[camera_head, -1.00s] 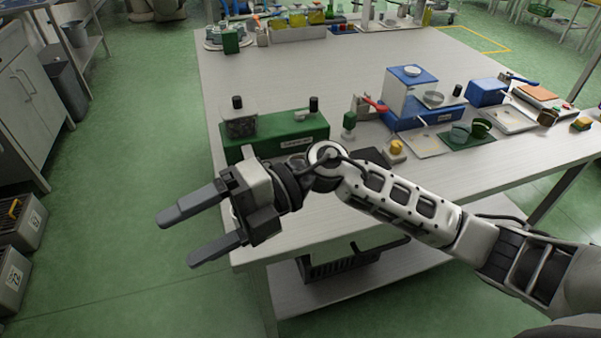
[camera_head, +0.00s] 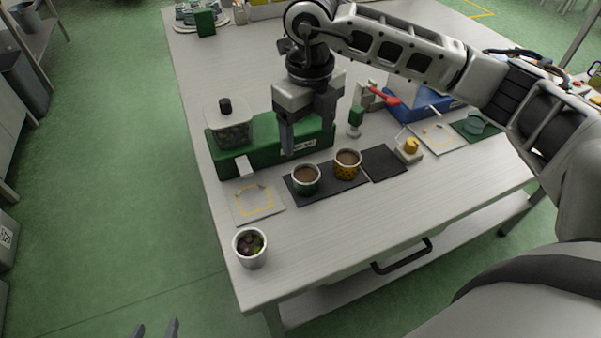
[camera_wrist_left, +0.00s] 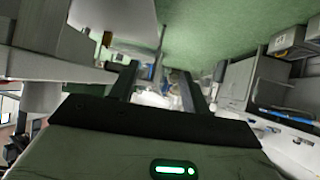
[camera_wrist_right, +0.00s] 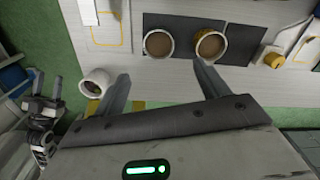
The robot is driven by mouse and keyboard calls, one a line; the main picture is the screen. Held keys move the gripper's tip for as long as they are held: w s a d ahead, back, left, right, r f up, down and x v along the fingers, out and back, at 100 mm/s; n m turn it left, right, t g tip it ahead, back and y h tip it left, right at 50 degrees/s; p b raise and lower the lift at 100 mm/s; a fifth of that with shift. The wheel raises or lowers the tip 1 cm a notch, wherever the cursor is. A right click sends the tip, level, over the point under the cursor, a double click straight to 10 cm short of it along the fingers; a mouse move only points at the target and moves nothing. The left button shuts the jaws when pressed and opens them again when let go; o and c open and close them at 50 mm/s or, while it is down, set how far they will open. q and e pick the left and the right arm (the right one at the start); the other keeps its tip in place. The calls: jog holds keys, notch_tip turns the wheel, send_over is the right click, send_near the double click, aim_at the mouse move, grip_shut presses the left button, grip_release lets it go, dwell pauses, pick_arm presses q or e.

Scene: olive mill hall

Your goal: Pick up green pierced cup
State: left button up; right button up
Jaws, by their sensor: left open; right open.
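The green pierced cup (camera_head: 306,181), filled with something brown, stands upright on a dark mat (camera_head: 328,188) near the table's front edge. A yellow patterned cup (camera_head: 347,164) stands just right of it. My right gripper (camera_head: 306,140) is open and empty, pointing down above and behind the green cup. In the right wrist view the green cup (camera_wrist_right: 158,44) and yellow cup (camera_wrist_right: 208,46) lie beyond the open fingers (camera_wrist_right: 160,72). My left gripper (camera_head: 156,330) is open and empty, low at the bottom left, off the table; its fingers also show in the left wrist view (camera_wrist_left: 158,82).
A white cup with dark and green contents (camera_head: 250,249) stands at the front left corner. A white tray with a yellow square (camera_head: 255,203) lies behind it. A green block (camera_head: 230,160) with a clear jar (camera_head: 230,122) stands behind. A yellow-knobbed device (camera_head: 409,149) stands right.

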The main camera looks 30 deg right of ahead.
send_near(306, 176)
jog(key=s, duration=0.1)
jog(key=s+a+f, duration=0.1)
jog(key=shift+s, duration=0.4)
jog(key=shift+w+a+f+p, duration=0.1)
jog(key=shift+f+p, duration=0.1)
jog(key=shift+f, duration=0.85)
jog(key=shift+w+d+f+p, duration=0.1)
jog(key=shift+f+p, duration=0.15)
jog(key=shift+f, duration=0.75)
jog(key=shift+w+a+f+p, duration=0.1)
jog(key=shift+f+p, duration=0.1)
jog(key=shift+f, duration=0.85)
jog(key=c, duration=1.1)
jog(key=shift+r, duration=0.1)
jog(key=shift+c, duration=0.2)
